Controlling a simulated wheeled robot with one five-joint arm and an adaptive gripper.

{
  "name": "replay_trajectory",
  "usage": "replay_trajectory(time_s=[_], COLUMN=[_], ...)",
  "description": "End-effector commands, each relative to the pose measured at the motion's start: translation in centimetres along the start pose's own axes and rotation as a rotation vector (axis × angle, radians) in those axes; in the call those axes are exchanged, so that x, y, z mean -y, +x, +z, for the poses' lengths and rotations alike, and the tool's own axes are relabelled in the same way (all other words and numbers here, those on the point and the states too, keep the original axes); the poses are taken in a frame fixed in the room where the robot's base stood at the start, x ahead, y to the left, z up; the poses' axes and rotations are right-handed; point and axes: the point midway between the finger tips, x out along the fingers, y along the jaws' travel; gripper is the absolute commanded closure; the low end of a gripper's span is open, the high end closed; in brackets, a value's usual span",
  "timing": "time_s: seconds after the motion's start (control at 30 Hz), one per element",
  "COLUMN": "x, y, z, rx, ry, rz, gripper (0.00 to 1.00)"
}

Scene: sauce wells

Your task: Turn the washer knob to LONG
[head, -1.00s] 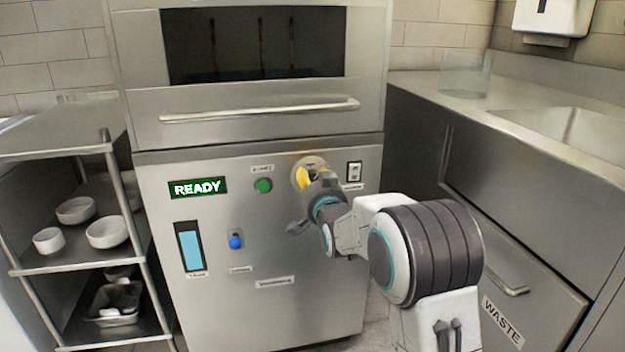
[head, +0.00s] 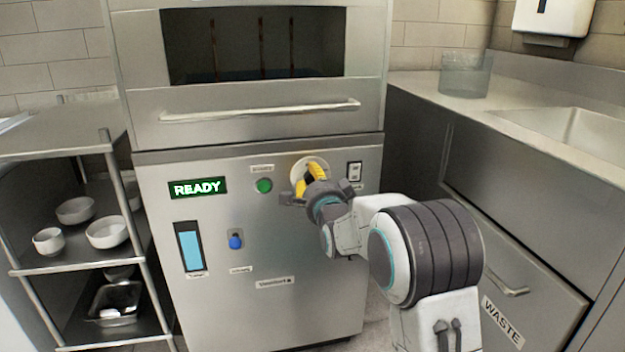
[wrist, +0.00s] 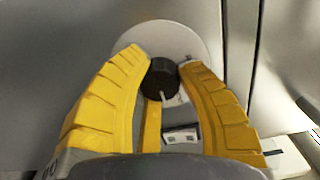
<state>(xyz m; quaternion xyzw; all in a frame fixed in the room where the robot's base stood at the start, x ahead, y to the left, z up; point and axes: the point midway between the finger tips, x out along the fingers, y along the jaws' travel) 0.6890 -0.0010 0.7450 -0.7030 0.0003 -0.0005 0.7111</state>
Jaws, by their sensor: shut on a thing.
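The washer knob (wrist: 159,82) is dark and round, with a white pointer line at its lower edge in the wrist view. It sits on a pale round dial plate (wrist: 190,45), which also shows on the washer front in the head view (head: 302,164). My gripper (wrist: 165,66) has its yellow fingers closed on the knob from both sides. In the head view my gripper (head: 314,171) is at the dial and hides the knob. The dial's markings are partly covered and too small to read.
The steel washer (head: 330,290) has a green lit button (head: 264,185), a READY display (head: 198,188), a blue knob (head: 236,241) and a rocker switch (head: 354,171). A shelf with bowls (head: 107,232) stands at left. A counter with a sink (head: 575,130) is at right.

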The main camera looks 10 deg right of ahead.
Motion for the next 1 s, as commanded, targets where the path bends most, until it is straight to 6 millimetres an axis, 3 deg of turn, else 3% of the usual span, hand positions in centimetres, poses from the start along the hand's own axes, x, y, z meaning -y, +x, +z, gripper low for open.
replay_trajectory(time_s=[0.6,1.0], x=[0.21,0.21], y=[0.04,0.04], z=[0.03,0.04], rx=[0.002,0.003], ry=[0.568,0.806], rz=[-0.005,-0.005], gripper=[0.99,0.99])
